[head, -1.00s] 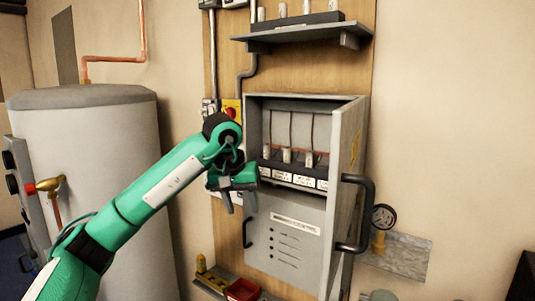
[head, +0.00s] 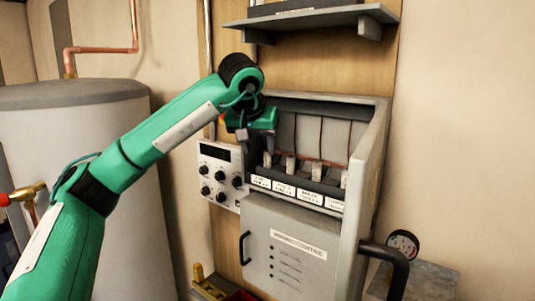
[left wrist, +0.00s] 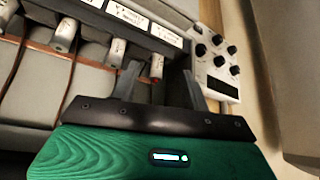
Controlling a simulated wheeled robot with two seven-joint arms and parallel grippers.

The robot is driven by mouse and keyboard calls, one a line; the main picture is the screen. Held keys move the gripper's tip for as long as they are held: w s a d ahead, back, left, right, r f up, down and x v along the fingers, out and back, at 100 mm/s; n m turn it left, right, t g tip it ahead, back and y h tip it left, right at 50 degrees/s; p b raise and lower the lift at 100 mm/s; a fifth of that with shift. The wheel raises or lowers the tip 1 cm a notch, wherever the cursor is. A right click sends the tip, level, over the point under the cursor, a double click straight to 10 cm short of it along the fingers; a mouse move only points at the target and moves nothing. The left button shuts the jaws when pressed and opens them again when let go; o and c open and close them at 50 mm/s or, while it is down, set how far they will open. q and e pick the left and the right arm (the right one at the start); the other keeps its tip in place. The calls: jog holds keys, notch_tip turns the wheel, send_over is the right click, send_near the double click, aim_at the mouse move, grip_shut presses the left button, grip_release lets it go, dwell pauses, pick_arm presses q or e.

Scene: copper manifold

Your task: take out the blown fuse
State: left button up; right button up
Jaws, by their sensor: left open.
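The grey fuse box (head: 372,150) is open, with a row of white cylindrical fuses above printed labels. One fuse (left wrist: 157,65) in the left wrist view has a small red mark at its lower end. Two neighbouring fuses (left wrist: 117,50) and (left wrist: 66,32) show no red that I can make out. My left gripper (head: 256,140) is at the left end of the row in the head view. In the left wrist view my left gripper (left wrist: 160,75) is open, with the red-marked fuse between its fingers in the picture; contact cannot be told. My right gripper is out of view.
A grey shelf (head: 312,20) hangs above the box. A white panel with black knobs (head: 220,172) is on the wall just left of it. The box's side wall and a black handle (head: 387,266) stand to the right. A gauge (head: 403,244) is beyond.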

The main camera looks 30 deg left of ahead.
aim_at(267, 152)
pick_arm(q)
jog(key=w+a+f+p, duration=0.1)
jog(key=w, duration=0.1)
jog(key=w+f+p, duration=0.1)
jog(key=w, duration=0.2)
jog(key=w+a+f+p, duration=0.1)
jog(key=w+f, duration=0.1)
jog(key=w, duration=0.1)
jog(key=shift+w+a+p, duration=0.1)
jog(key=shift+a+p, duration=0.25)
jog(key=shift+w+a+f, duration=0.1)
jog(key=shift+f, duration=0.15)
jog(key=shift+c, duration=0.4)
grip_shut()
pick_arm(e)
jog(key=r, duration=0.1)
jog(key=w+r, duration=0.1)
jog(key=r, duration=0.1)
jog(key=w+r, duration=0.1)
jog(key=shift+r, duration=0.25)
